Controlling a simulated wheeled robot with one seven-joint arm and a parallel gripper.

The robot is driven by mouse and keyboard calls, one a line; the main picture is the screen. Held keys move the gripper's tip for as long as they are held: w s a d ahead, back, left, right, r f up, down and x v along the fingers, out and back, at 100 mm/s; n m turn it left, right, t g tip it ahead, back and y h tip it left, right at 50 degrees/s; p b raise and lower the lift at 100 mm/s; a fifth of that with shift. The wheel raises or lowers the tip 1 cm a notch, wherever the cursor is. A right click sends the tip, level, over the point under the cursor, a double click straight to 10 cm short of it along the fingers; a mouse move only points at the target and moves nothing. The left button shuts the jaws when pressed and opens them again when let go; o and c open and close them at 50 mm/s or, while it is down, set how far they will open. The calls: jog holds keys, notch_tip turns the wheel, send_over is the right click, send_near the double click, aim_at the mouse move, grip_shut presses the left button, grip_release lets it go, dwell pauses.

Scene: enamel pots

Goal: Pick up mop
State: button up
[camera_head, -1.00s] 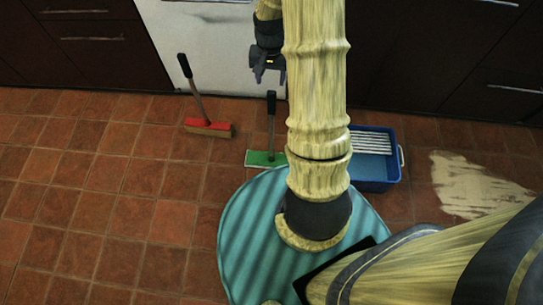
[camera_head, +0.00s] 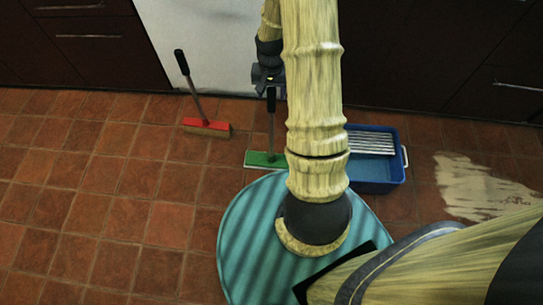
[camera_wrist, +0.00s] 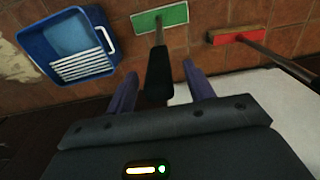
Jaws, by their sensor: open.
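The mop has a flat green head (camera_head: 266,159) on the tiled floor and an upright dark handle (camera_head: 271,120). In the wrist view, its green head (camera_wrist: 160,18) is at the top, and its black grip (camera_wrist: 159,75) points toward the camera between my two purple fingers. My gripper (camera_wrist: 161,88) is open, with a finger on each side of the grip; I cannot tell whether either touches it. In the head view, my gripper (camera_head: 268,84) is at the top of the handle, partly hidden by my arm.
A red-headed broom (camera_head: 207,127) stands to the left of the mop. A blue bucket (camera_head: 376,187) with a white ribbed insert is to the right. A pale spill (camera_head: 478,187) lies farther right. Dark cabinets (camera_head: 80,45) and a white panel (camera_head: 205,50) stand behind.

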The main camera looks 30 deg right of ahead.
aim_at(271, 99)
notch_tip(271, 99, down, 3)
jog(key=shift+f+b, duration=0.15)
jog(key=shift+b, duration=0.35)
grip_shut()
